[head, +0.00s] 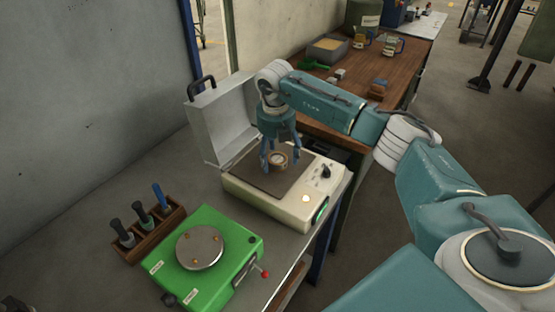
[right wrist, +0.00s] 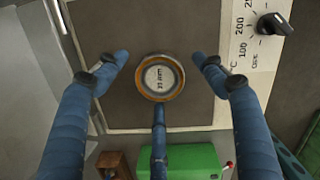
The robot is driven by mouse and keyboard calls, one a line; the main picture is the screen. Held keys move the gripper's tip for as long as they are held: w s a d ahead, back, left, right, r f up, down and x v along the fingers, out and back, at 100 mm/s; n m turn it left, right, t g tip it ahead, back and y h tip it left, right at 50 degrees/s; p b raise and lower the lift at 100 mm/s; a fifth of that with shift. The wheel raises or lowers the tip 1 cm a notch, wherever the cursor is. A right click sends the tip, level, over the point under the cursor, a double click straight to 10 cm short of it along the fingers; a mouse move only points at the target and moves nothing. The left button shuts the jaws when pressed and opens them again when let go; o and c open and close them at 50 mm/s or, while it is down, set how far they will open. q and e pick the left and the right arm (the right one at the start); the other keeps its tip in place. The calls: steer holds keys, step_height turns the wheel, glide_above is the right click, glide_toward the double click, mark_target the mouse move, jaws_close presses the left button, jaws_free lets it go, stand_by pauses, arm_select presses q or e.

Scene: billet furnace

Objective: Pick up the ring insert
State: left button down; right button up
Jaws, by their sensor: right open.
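The ring insert (head: 278,160) is a small round piece with a copper-coloured rim and a pale, marked centre. It lies on the dark plate (head: 258,185) of a cream hot-plate unit (head: 285,205) whose lid stands open. In the right wrist view the ring insert (right wrist: 160,77) sits between the spread fingers. My right gripper (head: 280,154) points down over it, open and empty. Its fingertips (right wrist: 160,66) are apart on both sides of the ring, with a third finger below it in the picture. Whether the fingertips touch the plate I cannot tell. My left gripper is not in view.
The open grey lid (head: 222,120) stands behind the plate, close to my right gripper. A green unit (head: 212,258) with a round metal disc and a wooden tool rack (head: 150,232) stand in front on the bench. A wooden table (head: 345,75) with several items is behind.

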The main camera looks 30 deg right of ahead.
steer(key=c, duration=1.7)
steer(key=shift+w, duration=0.1)
jaws_close()
steer(key=shift+r, duration=0.15)
